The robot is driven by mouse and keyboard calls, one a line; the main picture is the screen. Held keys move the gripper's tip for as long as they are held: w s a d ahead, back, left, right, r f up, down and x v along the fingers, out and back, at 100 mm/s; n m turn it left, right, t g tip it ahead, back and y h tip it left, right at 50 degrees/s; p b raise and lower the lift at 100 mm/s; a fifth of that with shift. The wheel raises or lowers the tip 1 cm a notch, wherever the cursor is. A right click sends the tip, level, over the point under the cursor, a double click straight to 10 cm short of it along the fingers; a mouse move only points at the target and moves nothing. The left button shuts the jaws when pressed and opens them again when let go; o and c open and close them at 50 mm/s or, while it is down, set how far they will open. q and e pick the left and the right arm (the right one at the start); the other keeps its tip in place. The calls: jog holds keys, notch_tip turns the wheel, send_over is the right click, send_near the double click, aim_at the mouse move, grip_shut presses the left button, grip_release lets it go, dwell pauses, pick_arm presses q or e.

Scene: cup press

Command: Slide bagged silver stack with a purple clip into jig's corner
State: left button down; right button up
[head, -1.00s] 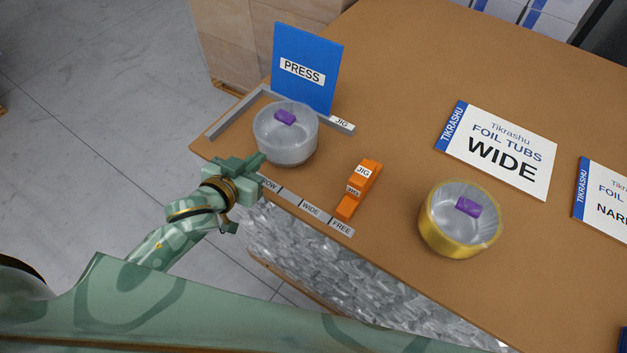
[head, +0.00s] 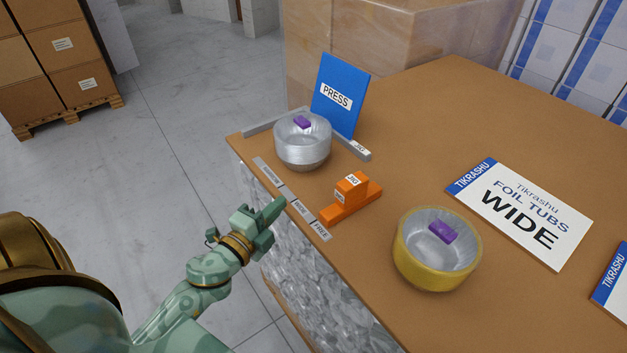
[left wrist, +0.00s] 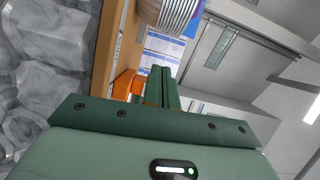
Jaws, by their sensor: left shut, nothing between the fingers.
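The bagged silver stack (head: 302,147) with a purple clip (head: 302,122) on top stands upright at the jig (head: 361,149), a low grey corner rail by the blue PRESS board (head: 339,97). It sits close to the rails; whether it touches both I cannot tell. The stack's ribbed side also shows at the top of the left wrist view (left wrist: 172,12). My left gripper (head: 272,213) is shut and empty at the table's near edge, apart from the stack and nearer to me. Its closed fingers also show in the left wrist view (left wrist: 161,88). My right gripper is out of view.
An orange stepped block (head: 350,200) stands right of the stack. A gold-sided bagged stack (head: 437,250) with a purple clip stands farther right, by a FOIL TUBS WIDE card (head: 520,213). Labels (head: 303,209) line the near edge. The table's middle is clear.

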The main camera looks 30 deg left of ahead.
pick_arm(q)
jog(key=m+p, duration=0.1)
send_near(311, 158)
jog(key=shift+h, duration=0.3)
jog(key=w+d, duration=0.2)
jog(key=w, duration=0.1)
jog(key=shift+w+d, duration=0.15)
jog(key=shift+d, duration=0.2)
jog(key=shift+w+a+f, duration=0.15)
jog(key=shift+w+a, duration=0.6)
jog(key=shift+a, duration=0.05)
jog(key=shift+w+a, duration=0.5)
jog(key=shift+a, duration=0.05)
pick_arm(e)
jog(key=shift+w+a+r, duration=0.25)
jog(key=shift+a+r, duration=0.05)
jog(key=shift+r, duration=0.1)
